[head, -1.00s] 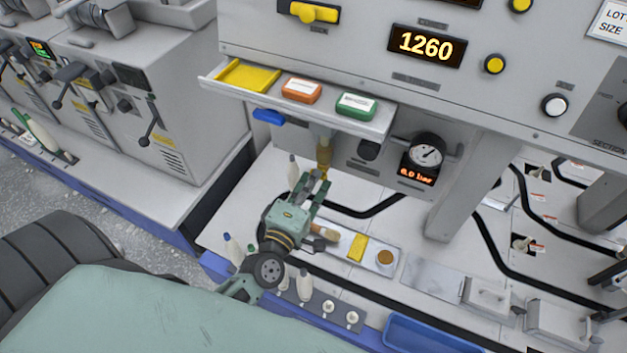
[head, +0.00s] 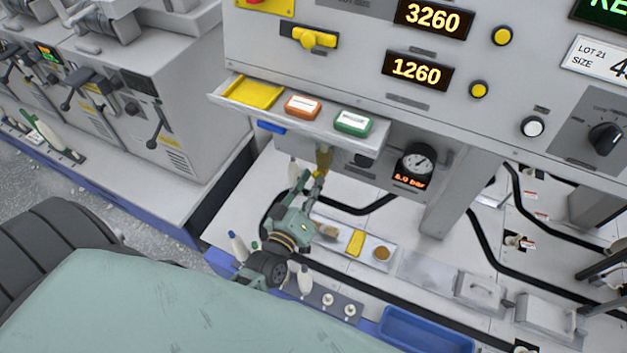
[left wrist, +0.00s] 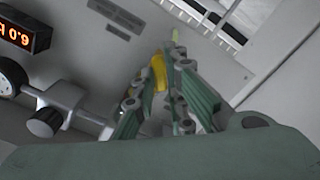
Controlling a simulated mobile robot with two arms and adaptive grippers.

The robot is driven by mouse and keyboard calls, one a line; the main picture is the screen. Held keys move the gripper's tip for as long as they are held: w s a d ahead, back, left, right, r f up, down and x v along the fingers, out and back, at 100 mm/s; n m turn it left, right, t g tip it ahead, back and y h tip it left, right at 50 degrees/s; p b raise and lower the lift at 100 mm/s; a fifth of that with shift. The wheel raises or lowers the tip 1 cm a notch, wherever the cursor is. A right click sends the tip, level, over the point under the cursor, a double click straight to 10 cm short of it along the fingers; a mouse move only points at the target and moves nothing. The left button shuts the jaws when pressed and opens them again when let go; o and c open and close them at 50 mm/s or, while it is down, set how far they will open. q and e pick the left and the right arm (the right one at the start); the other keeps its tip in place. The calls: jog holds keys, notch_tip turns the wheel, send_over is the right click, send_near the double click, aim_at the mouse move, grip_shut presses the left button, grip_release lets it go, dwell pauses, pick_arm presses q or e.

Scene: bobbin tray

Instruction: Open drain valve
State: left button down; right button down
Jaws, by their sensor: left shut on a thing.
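The drain valve is a brass body (head: 324,158) hanging under the machine panel, with a small yellow handle (head: 317,174) at its lower end. My left gripper (head: 313,183) reaches up to it from below, its fingers closed together at the handle. In the left wrist view the yellow handle (left wrist: 159,73) stands between the fingers of my left gripper (left wrist: 168,75), which is shut on it. The fingers hide part of the handle. My right gripper is not in view.
A pressure gauge (head: 416,162) with a display of about 6.0 bar is right of the valve. A shelf with yellow, orange and green items overhangs it. Bobbins (head: 305,281) stand below. A blue tray (head: 430,335) lies at front right.

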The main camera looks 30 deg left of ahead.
pick_arm(q)
jog(key=shift+m+p, duration=1.25)
jog(key=shift+m, duration=2.45)
jog(key=shift+f, duration=0.1)
jog(key=c, duration=1.8)
grip_release()
jog(key=s, duration=1.2)
jog(key=shift+d, duration=0.35)
